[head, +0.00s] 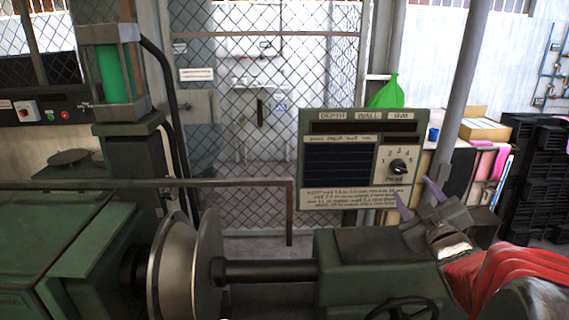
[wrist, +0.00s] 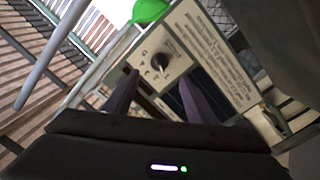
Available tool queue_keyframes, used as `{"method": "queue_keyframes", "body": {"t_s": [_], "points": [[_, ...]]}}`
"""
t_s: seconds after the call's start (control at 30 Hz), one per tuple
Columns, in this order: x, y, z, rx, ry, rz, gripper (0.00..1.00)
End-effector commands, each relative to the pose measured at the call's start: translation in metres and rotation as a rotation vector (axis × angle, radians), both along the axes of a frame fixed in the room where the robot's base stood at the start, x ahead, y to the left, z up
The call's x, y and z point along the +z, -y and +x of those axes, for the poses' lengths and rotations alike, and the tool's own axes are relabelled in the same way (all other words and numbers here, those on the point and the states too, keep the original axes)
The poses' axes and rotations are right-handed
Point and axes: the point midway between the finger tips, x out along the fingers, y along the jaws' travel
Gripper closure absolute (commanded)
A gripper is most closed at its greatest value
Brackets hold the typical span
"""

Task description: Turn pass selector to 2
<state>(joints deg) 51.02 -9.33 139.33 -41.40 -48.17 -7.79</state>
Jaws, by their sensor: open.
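The pass selector (head: 398,166) is a round dark knob with a pointer on a pale plate at the right side of the control panel (head: 310,202). Numbers are printed around it; which one it points to is too small to tell. The knob also shows in the wrist view (wrist: 160,62), ahead of my gripper and tilted in the picture. My gripper (head: 416,188) has purple fingers, open and empty, just below and right of the knob in the head view. In the wrist view its fingers (wrist: 152,92) stand apart, with the knob beyond their tips and not touched.
A grey post (head: 466,90) rises right of the panel. The green lathe with a metal disc (head: 190,265) and spindle (head: 265,271) lies below and left. A green bag (head: 388,92) is behind the panel. Black crates (head: 530,170) stand at far right.

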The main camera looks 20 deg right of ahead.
Motion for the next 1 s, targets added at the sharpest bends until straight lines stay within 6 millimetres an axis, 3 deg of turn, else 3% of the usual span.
{"method": "queue_keyframes", "body": {"t_s": [0.7,1.0], "points": [[0.0,0.033,0.081,-0.001,0.0,0.001,0.48],[0.0,0.04,0.096,-0.003,0.0,0.001,0.48]]}}
